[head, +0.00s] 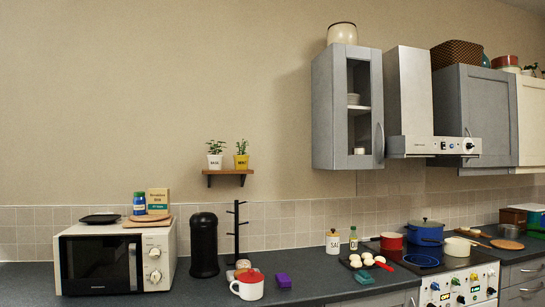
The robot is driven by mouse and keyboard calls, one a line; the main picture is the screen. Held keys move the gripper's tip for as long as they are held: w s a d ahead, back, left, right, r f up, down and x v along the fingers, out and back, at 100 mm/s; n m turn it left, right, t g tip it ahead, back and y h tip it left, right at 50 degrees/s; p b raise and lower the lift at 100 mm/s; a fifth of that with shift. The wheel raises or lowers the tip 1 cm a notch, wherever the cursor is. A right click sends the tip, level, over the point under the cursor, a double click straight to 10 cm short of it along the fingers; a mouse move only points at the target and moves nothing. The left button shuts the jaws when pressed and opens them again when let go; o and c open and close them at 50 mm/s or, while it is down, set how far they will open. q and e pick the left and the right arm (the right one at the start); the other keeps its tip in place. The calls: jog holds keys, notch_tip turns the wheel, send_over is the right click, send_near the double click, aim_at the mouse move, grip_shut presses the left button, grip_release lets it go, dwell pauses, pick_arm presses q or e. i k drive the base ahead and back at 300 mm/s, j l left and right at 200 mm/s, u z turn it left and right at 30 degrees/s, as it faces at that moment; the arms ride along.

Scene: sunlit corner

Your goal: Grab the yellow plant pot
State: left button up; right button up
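The yellow plant pot (241,162) holds a small green plant and stands upright on a small wooden wall shelf (228,172). It is at the shelf's right side, with dark lettering on its front. A white plant pot (215,161) with a similar plant stands just to its left. Neither of my grippers shows in the head view.
A grey wall cabinet (342,108) hangs to the right. The wall around the shelf is clear.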

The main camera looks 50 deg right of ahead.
aim_at(241, 161)
jog(key=z, duration=1.2)
